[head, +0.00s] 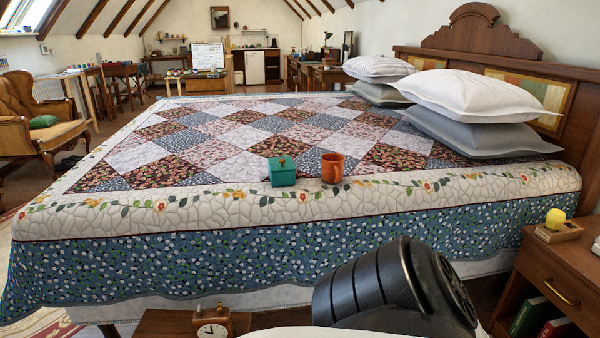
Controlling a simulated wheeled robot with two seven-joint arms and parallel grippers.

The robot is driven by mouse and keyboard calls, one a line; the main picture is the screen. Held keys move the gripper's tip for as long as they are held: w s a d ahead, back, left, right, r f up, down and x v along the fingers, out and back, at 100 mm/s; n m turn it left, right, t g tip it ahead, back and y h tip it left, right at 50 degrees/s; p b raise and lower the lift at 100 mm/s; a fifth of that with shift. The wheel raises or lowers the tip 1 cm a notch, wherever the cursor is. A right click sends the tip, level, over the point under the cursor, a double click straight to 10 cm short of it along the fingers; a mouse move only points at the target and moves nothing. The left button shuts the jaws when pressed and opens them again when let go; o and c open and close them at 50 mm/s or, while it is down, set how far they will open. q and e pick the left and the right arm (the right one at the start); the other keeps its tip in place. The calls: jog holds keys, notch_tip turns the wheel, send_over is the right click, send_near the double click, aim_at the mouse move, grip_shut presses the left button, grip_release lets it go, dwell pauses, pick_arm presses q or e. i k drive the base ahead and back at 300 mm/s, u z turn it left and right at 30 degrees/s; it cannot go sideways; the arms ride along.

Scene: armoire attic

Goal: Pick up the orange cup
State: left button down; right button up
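The orange cup (332,168) stands upright on the bed's quilt (220,160), near the bed's front edge. Its handle points to the right. One dark link of my own arm shows at the bottom of the head view, in front of the bed and below the cup. Neither of my grippers is in view.
White and grey pillows (480,98) are stacked at the right by the wooden headboard (480,37). A nightstand (555,270) stands at the lower right, with a yellow object on it. A small clock (211,327) is at the bottom left. The quilt around the cup is mostly clear.

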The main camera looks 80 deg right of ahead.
aim_at(332, 164)
jog(key=k, duration=0.65)
jog(key=z, duration=0.7)
